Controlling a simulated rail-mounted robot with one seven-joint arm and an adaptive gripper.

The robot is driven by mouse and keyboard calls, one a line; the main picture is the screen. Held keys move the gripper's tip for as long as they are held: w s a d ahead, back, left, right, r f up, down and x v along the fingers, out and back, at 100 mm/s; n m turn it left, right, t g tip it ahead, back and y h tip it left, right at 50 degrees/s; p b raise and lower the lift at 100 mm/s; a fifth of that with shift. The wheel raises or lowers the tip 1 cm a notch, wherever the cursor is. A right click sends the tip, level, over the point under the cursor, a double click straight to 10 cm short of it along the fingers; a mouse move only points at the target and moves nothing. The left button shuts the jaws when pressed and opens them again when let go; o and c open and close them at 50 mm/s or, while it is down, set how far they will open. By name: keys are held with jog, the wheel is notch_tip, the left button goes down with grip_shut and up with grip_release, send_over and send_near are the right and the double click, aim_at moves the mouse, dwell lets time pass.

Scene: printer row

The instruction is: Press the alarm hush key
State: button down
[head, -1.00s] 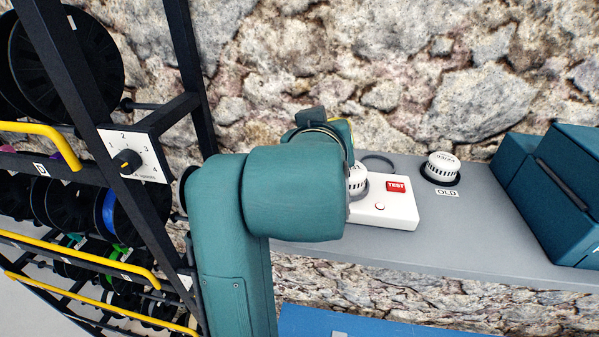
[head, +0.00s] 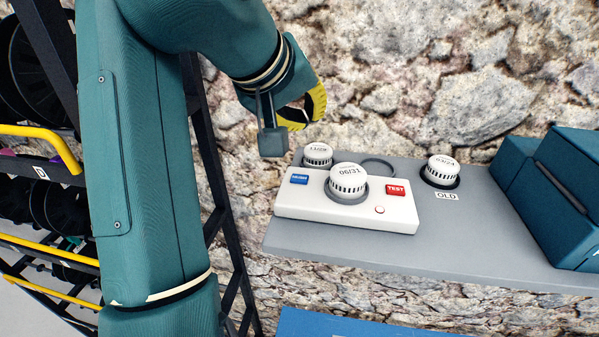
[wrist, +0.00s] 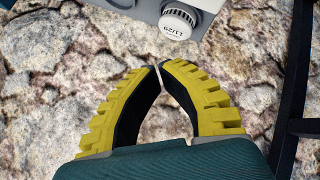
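The white alarm box (head: 340,211) lies on the grey shelf and bears a blue key (head: 299,179) at its left, a red TEST key (head: 395,190) at its right and a round white detector (head: 347,182) between them. The blue key's lettering is too small to read surely. My gripper (head: 297,116) hangs above and behind the box's left end, apart from it. In the wrist view my gripper (wrist: 158,64) has its yellow, black-padded fingertips together with nothing between them.
A second white detector (head: 318,154) stands behind the box; it also shows in the wrist view (wrist: 178,21). Another detector (head: 441,171) sits by an OLD label (head: 446,196). Teal bins (head: 560,195) stand at right, a black spool rack (head: 225,235) at left. A stone wall rises behind.

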aim_at(304, 176)
notch_tip(304, 176, down, 8)
jog(key=shift+r+b, duration=0.15)
jog(key=shift+b, duration=0.85)
dwell(0.7)
jog(key=shift+f, duration=0.4)
jog(key=shift+f, duration=0.4)
dwell(0.5)
jog(key=shift+r+p, duration=0.85)
jog(key=shift+p, duration=0.05)
